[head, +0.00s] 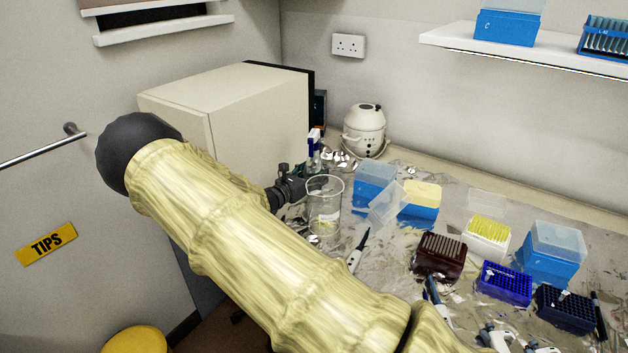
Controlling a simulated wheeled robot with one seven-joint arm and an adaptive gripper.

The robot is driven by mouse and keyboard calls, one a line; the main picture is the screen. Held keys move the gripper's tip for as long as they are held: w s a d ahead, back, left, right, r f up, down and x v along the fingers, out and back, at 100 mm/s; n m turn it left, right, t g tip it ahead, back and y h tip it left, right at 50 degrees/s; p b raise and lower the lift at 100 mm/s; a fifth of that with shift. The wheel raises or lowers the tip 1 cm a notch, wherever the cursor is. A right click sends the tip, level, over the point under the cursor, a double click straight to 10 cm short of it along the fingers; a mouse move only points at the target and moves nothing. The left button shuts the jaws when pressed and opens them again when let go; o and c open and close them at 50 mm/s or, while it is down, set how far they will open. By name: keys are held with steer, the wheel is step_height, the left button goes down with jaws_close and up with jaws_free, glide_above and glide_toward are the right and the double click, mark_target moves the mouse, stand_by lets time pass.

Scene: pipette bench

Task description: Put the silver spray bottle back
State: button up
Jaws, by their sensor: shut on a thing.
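My gripper (298,187) is dark and small in the head view, partly behind my thick yellow arm, at the left end of the bench. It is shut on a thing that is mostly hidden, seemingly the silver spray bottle. A spray head in white and blue (314,141) shows just above and behind the gripper, beside the cream box. I cannot tell whether its bottle stands on the bench or is lifted.
A clear beaker (326,215) stands just right of the gripper. A cream box (245,105) is behind my arm, and a white round pot (365,128) is at the back. Tip boxes, racks and pipettes crowd the foil-like bench top to the right.

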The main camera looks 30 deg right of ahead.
steer(key=shift+f+p, duration=0.3)
steer(key=shift+f, duration=1)
steer(key=o, duration=1.6)
steer(key=b+v, duration=0.3)
steer(key=v, duration=0.9)
